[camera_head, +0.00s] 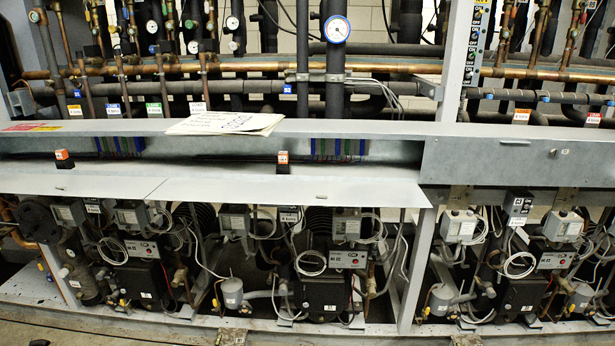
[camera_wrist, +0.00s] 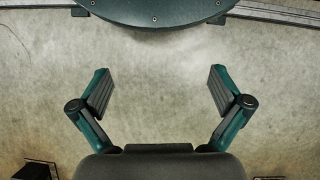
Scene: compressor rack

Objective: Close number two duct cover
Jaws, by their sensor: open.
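A grey metal duct runs across the rack at mid height in the head view. Its middle cover (camera_head: 290,191) is hinged down and open, showing blue and green wires inside; by position from the left this is the second cover. The left cover (camera_head: 75,185) is also folded down and open. The right cover (camera_head: 520,162) stands upright and closed. I cannot read a cover number. My gripper (camera_wrist: 160,92) shows in the wrist view with its two fingers wide apart and nothing between them, above bare floor. It does not show in the head view, and no cover shows in the wrist view.
Papers (camera_head: 226,123) lie on the ledge above the middle duct section. Orange-tagged blocks (camera_head: 283,157) stand in the open duct. Copper pipes (camera_head: 330,70) and gauges (camera_head: 337,29) are above, compressors (camera_head: 325,290) below. Bare floor (camera_wrist: 160,60) fills most of the wrist view.

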